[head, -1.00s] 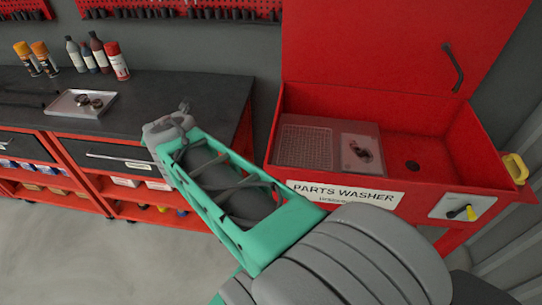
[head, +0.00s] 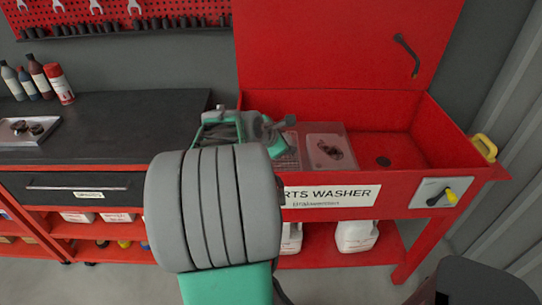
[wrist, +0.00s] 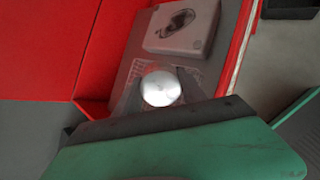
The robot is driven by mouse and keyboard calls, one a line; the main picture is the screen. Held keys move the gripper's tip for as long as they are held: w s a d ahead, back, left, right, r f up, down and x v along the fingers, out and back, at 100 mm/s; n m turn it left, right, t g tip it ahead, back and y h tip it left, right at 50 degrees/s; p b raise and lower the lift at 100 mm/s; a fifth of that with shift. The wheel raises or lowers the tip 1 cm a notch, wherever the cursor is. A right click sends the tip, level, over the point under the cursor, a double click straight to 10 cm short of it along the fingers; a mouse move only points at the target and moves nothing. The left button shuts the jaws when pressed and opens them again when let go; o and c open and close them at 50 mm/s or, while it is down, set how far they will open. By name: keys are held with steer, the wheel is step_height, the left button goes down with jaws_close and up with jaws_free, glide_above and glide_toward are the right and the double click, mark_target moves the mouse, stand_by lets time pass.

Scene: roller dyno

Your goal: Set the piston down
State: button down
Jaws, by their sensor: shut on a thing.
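The piston (wrist: 161,88) shows in the wrist view as a bright, round, pale metal face. My gripper (wrist: 165,80) is shut on it, with blurred dark fingers at its sides. In the head view my gripper (head: 282,128) is over the left part of the red parts washer (head: 462,150). The piston cannot be made out there, hidden by my arm and gripper. Behind the piston in the wrist view is a pale mesh area (wrist: 196,72). I cannot tell whether the piston touches it.
A pale panel with a dark part pictured on it (head: 330,152) lies in the washer, right of the mesh. The raised lid (head: 340,45) stands behind. A black workbench (head: 100,125) is at left.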

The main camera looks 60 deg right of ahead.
steer(key=w+d+f, duration=0.4)
steer(key=w+f, duration=0.1)
steer(key=w+d+f, duration=0.2)
steer(key=f, duration=0.1)
steer(key=shift+w+d, duration=0.15)
steer(key=shift+w, duration=0.2)
steer(key=shift+w+d+f, duration=0.1)
steer(key=shift+w+f, duration=0.05)
steer(key=shift+f, duration=1.5)
steer(key=shift+f, duration=0.1)
steer(key=c, duration=0.7)
jaws_free()
steer(key=shift+f, duration=0.1)
steer(key=shift+o, duration=0.2)
steer(key=shift+r, duration=0.3)
steer(key=v, duration=1.2)
